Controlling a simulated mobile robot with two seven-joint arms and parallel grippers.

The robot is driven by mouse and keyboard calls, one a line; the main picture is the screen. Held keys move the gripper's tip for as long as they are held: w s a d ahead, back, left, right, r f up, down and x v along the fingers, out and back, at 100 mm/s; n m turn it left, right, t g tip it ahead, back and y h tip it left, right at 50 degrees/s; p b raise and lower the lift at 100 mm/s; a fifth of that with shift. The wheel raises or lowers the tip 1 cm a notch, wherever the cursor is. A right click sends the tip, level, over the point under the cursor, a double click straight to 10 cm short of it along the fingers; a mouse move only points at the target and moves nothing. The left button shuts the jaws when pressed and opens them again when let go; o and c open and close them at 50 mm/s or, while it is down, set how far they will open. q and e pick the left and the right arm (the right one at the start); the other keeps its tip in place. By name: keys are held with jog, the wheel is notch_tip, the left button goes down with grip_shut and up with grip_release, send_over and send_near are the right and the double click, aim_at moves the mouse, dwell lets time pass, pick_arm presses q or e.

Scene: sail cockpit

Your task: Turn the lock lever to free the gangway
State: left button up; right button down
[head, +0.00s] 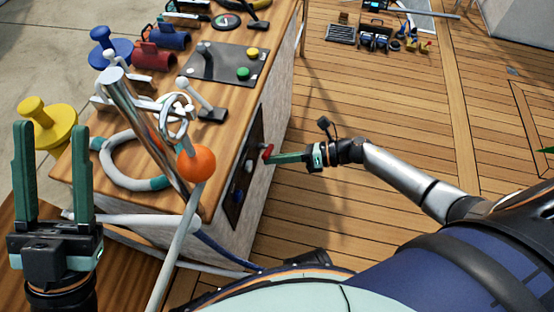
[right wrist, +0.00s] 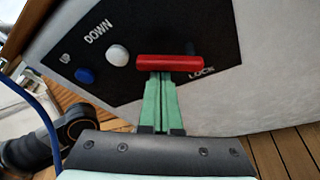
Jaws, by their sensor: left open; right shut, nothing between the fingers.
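The red lock lever (right wrist: 170,62) sits on a black panel (right wrist: 120,50) on the side of the cabinet, beside the word LOCK. In the right wrist view its bar lies roughly level across the picture. My right gripper (right wrist: 160,78) is shut with nothing between its fingers; its tips are right at the lever's lower edge, and I cannot tell whether they touch it. In the head view the lever (head: 267,152) shows small at the tip of my right gripper (head: 274,158). My left gripper (head: 52,135) is open and empty at the left. I cannot make out the gangway.
A white button (right wrist: 118,55) and a blue button (right wrist: 85,75) sit on the same panel, near the word DOWN. The wooden cabinet top (head: 215,135) holds winches, levers and a button plate. An orange ball (head: 196,164) hangs by a metal post.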

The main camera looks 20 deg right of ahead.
jog(key=m, duration=0.1)
jog(key=r+m+y+b, duration=0.1)
jog(key=m, duration=0.1)
jog(key=w+m+g+y, duration=0.1)
jog(key=m, duration=0.1)
jog(key=shift+d+r+b, duration=0.35)
jog(key=shift+r, duration=0.05)
jog(key=shift+w+d+r, duration=0.25)
jog(key=shift+w+r, duration=0.05)
jog(key=shift+r, duration=0.05)
jog(key=shift+w+d+r+b, duration=0.2)
jog(key=shift+w+b, duration=0.05)
jog(key=shift+b, duration=0.2)
jog(key=shift+a, duration=0.1)
